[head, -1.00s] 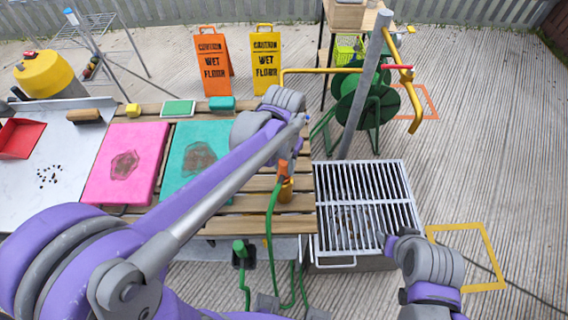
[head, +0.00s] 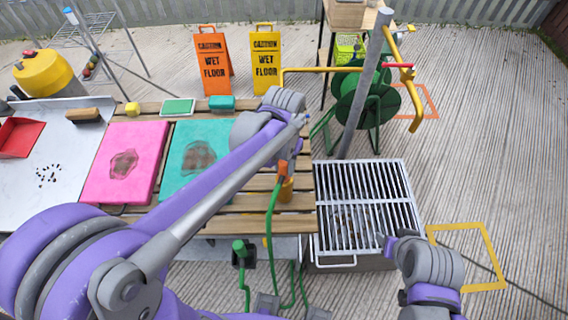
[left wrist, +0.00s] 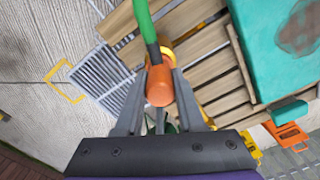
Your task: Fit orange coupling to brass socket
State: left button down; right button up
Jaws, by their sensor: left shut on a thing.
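The orange coupling (head: 282,168) is on the end of a green hose (head: 270,222), above the slatted bench. In the left wrist view the coupling (left wrist: 160,88) sits between the two fingers of my left gripper (left wrist: 159,108), which is shut on it. The brass socket (head: 286,190) stands at the bench's right end, just below and beside the coupling in the head view. In the left wrist view the socket's rim (left wrist: 166,53) shows partly behind the coupling. I cannot tell whether they touch.
A metal grate (head: 366,200) lies right of the bench (head: 222,222). A grey post (head: 362,90) and green hose reel (head: 372,105) stand behind it. Pink (head: 128,175) and teal (head: 185,182) pads lie on the bench. Wet floor signs (head: 213,62) stand behind.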

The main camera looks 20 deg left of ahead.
pick_arm(q)
jog(key=shift+f+b, duration=0.5)
jog(key=shift+f, duration=0.4)
dwell(0.4)
jog(key=shift+c, duration=2.2)
grip_release()
jog(key=shift+r, duration=0.1)
notch_tip(320, 180, up, 11)
jog(key=shift+f+p, duration=0.15)
jog(key=shift+p, duration=0.25)
